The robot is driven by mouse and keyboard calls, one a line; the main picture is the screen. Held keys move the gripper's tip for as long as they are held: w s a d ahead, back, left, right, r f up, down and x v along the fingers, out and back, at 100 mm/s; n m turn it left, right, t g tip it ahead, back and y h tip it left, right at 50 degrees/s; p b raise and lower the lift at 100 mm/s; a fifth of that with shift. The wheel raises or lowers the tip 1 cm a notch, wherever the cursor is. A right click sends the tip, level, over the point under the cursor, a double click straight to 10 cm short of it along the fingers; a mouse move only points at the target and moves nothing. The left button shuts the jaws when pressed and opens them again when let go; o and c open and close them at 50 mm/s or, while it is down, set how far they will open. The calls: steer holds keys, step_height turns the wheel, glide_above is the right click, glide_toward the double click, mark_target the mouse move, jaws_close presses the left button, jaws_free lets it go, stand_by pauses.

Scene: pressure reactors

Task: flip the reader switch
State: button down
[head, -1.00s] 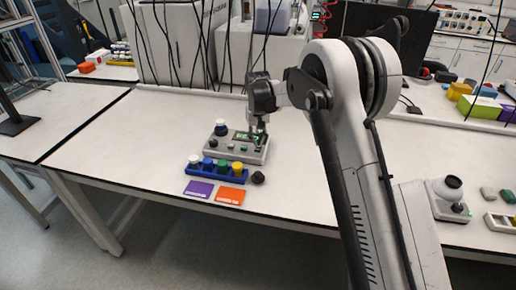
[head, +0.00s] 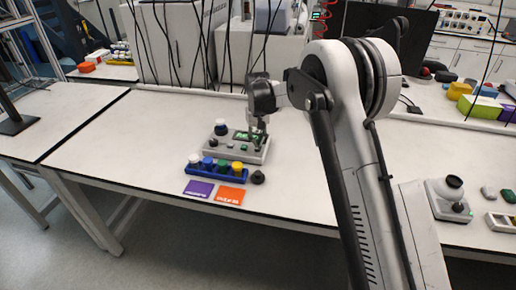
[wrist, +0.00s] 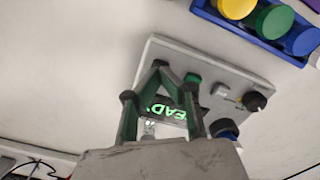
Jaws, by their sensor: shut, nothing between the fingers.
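The reader (head: 228,155) is a light grey box with a sloped face on the bench. Its dark display shows green lettering. The reader also shows in the wrist view (wrist: 170,48), with a black knob (wrist: 254,101), a pale control (wrist: 221,90) and a green button (wrist: 193,78). My gripper (head: 260,132) is over the right part of the reader. In the wrist view my gripper (wrist: 160,66) is shut and empty, its fingers partly covering the display. A small shiny part (wrist: 149,128) shows between the fingers; I cannot tell whether it is the switch. Contact is unclear.
A blue rack (head: 217,176) with several coloured caps stands in front of the reader. A purple card (head: 199,188) and an orange card (head: 229,196) lie before it. A small black piece (head: 258,177) stands to the right.

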mark_target(258, 149)
steer(key=shift+f+b, duration=0.85)
steer(key=shift+f, duration=0.35)
stand_by(0.6)
steer(key=shift+r, duration=0.1)
steer(key=shift+r+p, duration=1)
steer(key=shift+r, duration=2.4)
